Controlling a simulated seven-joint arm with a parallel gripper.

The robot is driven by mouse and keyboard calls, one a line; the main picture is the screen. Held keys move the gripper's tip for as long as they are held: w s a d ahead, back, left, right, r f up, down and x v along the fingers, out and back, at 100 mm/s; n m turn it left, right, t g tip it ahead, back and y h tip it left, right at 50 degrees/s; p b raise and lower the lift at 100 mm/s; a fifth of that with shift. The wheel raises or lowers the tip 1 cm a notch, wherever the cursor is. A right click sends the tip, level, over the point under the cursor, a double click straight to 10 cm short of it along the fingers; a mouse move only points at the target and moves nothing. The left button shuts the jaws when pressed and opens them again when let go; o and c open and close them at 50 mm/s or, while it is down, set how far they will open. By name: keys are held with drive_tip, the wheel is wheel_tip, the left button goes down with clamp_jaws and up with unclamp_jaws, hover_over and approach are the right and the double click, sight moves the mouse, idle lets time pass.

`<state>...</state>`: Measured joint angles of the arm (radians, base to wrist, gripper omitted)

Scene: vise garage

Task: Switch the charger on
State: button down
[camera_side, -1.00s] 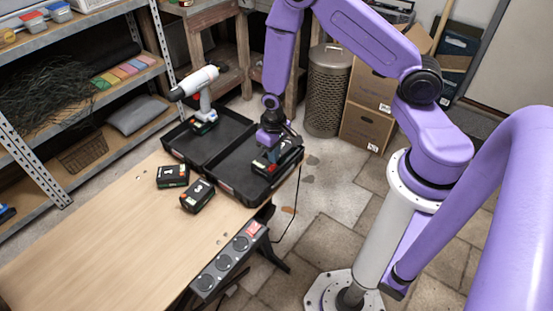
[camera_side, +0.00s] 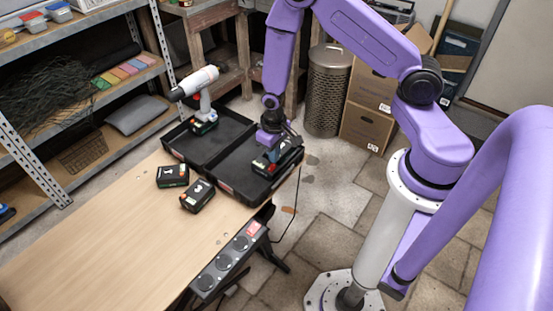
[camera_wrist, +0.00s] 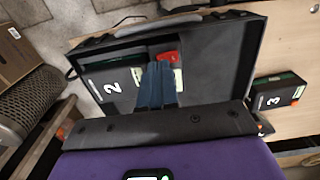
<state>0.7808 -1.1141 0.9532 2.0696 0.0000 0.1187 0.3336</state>
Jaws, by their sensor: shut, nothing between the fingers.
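The charger (camera_side: 288,160) is a dark block in the right half of the open black case (camera_side: 240,185). In the wrist view, a battery marked 2 (camera_wrist: 112,88) sits at it, beside a red switch (camera_wrist: 168,57). My gripper (camera_side: 272,156) is over the charger, its blue fingers pointing down. In the wrist view, the closed fingers (camera_wrist: 158,68) hold nothing, and their tips are close to the red switch. I cannot tell whether they touch it, or which way the switch is set. The fingers hide part of the charger.
Batteries marked 1 (camera_side: 172,176) and 3 (camera_side: 197,196) lie on the wooden table (camera_side: 110,235). A white drill (camera_side: 202,90) stands upright at the case's far left. A power strip (camera_side: 222,265) with a red switch runs along the table's front edge.

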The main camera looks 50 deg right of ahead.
drive_tip(key=shift+f, duration=1)
idle(1.0)
drive_tip(key=shift+r, duration=3.5)
drive_tip(key=s+a+r+n, duration=0.65)
drive_tip(key=s+r, duration=0.25)
drive_tip(key=r, duration=0.4)
drive_tip(key=s+d+r+n, duration=0.2)
drive_tip(key=s+r+n, duration=0.4)
drive_tip(key=s, duration=0.7)
wheel_tip(320, 180, up, 3)
drive_tip(key=shift+s+f, duration=0.15)
drive_tip(key=shift+s, duration=0.15)
